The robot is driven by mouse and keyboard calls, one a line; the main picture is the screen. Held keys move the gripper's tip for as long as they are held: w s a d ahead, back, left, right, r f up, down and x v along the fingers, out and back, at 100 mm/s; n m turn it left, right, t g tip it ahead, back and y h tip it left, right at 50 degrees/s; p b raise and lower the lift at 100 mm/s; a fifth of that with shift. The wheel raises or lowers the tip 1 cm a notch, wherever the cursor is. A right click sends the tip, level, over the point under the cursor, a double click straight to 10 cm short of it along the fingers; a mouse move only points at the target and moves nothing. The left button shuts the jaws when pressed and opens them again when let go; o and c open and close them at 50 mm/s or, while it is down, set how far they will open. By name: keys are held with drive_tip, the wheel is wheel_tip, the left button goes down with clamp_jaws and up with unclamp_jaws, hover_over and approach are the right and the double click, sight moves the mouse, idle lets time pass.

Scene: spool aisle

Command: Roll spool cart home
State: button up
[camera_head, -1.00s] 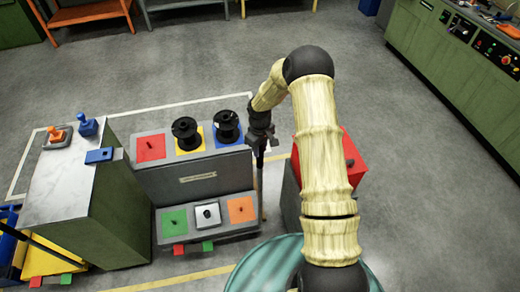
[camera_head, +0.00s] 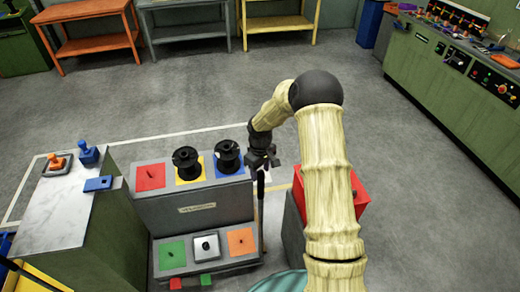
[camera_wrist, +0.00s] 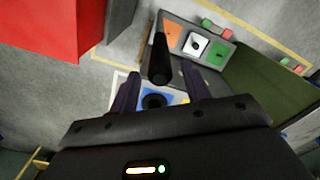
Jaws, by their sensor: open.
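The spool cart (camera_head: 190,218) is a grey two-tier stand left of my arm. Its upper tier has red, yellow and blue squares, its lower tier green, white and orange. Black spools stand on the yellow (camera_head: 187,162) and blue (camera_head: 228,156) squares. A dark upright post (camera_head: 261,205) rises at the cart's right side. My gripper (camera_head: 262,163) is open at the post's top, and hides part of it. In the wrist view, the post's dark round end (camera_wrist: 160,65) shows between and just beyond the open fingers (camera_wrist: 160,92); I cannot tell whether they touch it.
A green cabinet with a marble-like top (camera_head: 70,205) stands close on the cart's left. A red box (camera_head: 358,195) is right of the post, partly behind my arm. Benches (camera_head: 88,42) line the back; a green console (camera_head: 440,75) stands right. The floor behind the cart is clear.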

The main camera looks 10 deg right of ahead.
wheel_tip(320, 180, up, 13)
drive_tip(key=b, duration=0.2)
idle(0.5)
drive_tip(key=s+r+m+t, duration=0.1)
drive_tip(key=s+m, duration=0.5)
drive_tip(key=s, duration=1.8)
drive_tip(key=shift+s+r+m+t, duration=0.15)
drive_tip(key=shift+r+m+t, duration=0.25)
drive_tip(key=shift+t, duration=0.4)
